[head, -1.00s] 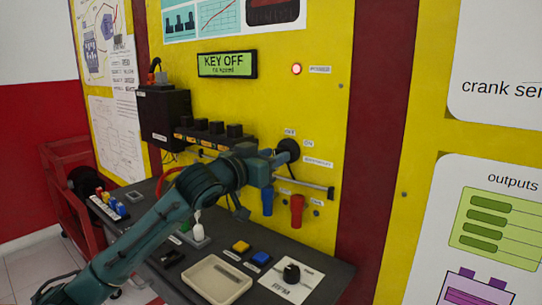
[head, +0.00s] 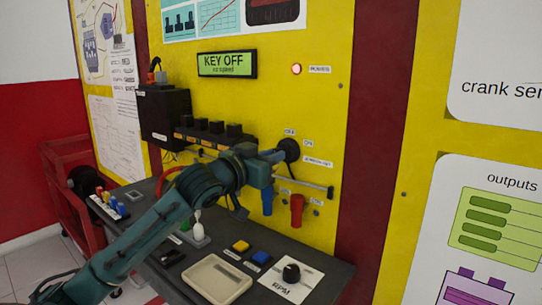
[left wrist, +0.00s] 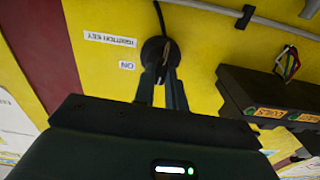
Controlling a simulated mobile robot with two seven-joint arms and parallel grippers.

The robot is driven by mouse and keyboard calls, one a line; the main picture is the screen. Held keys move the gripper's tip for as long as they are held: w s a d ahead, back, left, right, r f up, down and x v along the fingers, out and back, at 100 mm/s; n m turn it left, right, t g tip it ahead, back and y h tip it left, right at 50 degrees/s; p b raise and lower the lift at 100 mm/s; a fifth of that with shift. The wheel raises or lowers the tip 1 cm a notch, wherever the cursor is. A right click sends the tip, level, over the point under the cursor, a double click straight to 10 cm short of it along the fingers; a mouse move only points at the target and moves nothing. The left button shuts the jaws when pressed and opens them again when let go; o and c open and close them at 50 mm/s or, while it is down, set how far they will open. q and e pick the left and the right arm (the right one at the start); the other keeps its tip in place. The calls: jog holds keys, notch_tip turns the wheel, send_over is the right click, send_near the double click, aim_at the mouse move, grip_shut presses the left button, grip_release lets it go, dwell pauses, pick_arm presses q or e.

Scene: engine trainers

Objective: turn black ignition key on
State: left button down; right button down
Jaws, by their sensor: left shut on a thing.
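The black ignition key (head: 289,150) sits in its round black switch on the yellow panel, with small labels around it. In the left wrist view the round switch (left wrist: 154,46) shows beyond my fingers, near the "IGNITION KEY" and "ON" labels, which appear upside down. My left gripper (head: 279,156) reaches the switch from the left in the head view. Its two fingers (left wrist: 162,78) are shut on the key, which is mostly hidden between them. The display (head: 227,64) reads "KEY OFF". My right gripper is not in view.
A black box (head: 165,114) and a row of black coils (head: 212,132) are on the panel left of the switch. Blue (head: 267,201) and red (head: 297,210) connectors hang below it. A beige tray (head: 216,279), buttons and an RPM knob (head: 291,273) are on the bench.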

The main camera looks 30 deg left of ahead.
pick_arm(q)
jog(key=m+p, duration=0.6)
jog(key=m, duration=0.5)
jog(key=shift+d+p, duration=0.15)
jog(key=shift+p, duration=0.2)
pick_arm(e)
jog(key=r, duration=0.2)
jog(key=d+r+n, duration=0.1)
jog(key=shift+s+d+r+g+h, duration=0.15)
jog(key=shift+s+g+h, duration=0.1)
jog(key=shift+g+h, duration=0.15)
pick_arm(q)
jog(key=shift+f+m, duration=0.1)
jog(key=shift+m, duration=0.3)
jog(key=c, duration=1.4)
grip_release()
jog(key=shift+c, duration=0.2)
jog(key=shift+s, duration=0.1)
